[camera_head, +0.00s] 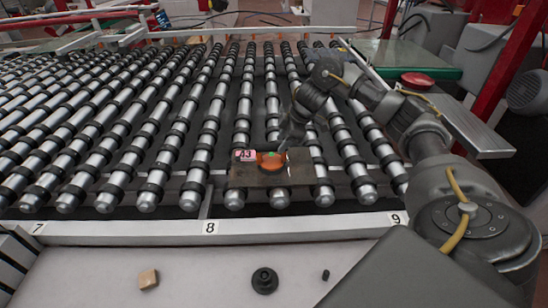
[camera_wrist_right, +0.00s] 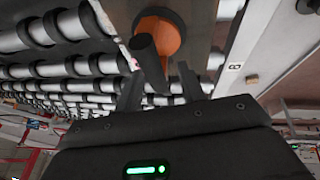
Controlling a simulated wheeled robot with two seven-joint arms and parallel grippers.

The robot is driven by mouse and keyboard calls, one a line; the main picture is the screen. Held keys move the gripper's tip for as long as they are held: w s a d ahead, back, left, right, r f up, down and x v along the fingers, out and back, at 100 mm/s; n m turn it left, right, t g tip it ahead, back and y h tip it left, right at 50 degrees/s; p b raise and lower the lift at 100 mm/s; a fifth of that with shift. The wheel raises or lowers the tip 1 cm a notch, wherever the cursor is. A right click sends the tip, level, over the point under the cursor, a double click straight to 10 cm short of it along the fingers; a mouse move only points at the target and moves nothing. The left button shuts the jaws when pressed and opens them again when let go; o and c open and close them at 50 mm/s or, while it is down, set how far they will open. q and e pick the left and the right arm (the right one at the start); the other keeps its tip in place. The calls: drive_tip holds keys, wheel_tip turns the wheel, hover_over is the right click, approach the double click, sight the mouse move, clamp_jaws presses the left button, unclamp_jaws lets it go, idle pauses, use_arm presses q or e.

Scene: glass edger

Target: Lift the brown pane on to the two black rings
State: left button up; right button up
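The brown pane (camera_head: 300,171) lies flat across the front ends of several rollers, above label 8 and to its right. An orange disc (camera_head: 270,160) sits on it, with a pink-and-white tag marked A3 (camera_head: 245,155) at its left corner. My right gripper (camera_head: 284,143) is just above the disc. In the right wrist view, a dark upright handle (camera_wrist_right: 148,50) stands before the orange disc (camera_wrist_right: 165,32), and the fingers (camera_wrist_right: 158,85) are apart on either side of its lower end. Whether they touch it is unclear. Black rings (camera_head: 240,139) circle the rollers; which two are meant is unclear. My left gripper is out of view.
A white rail (camera_head: 150,232) numbered 7, 8 and 9 runs along the front. On the pale ledge before it lie a tan block (camera_head: 148,279), a black round knob (camera_head: 265,280) and a small black peg (camera_head: 326,275).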

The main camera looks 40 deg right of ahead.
sight(275, 145)
drive_tip(key=w+f, duration=0.2)
drive_tip(key=w, duration=0.1)
drive_tip(key=shift+w+a+f, duration=0.15)
drive_tip(key=shift+a+f, duration=0.2)
drive_tip(key=shift+f+p, duration=0.15)
drive_tip(key=shift+p, duration=0.45)
drive_tip(key=p+x, duration=0.1)
drive_tip(key=x, duration=0.2)
drive_tip(key=shift+w+a+f, duration=0.15)
drive_tip(key=shift+w+f, duration=0.05)
drive_tip(key=shift+f, duration=0.1)
drive_tip(key=shift+w+f, duration=0.2)
drive_tip(key=shift+f, duration=0.1)
drive_tip(key=shift+s+r, duration=0.1)
drive_tip(key=shift+s, duration=0.2)
drive_tip(key=shift+c, duration=0.6)
clamp_jaws()
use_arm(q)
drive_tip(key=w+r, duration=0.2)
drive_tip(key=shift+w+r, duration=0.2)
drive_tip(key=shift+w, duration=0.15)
use_arm(e)
drive_tip(key=shift+w+r, duration=0.1)
drive_tip(key=shift+w, duration=0.05)
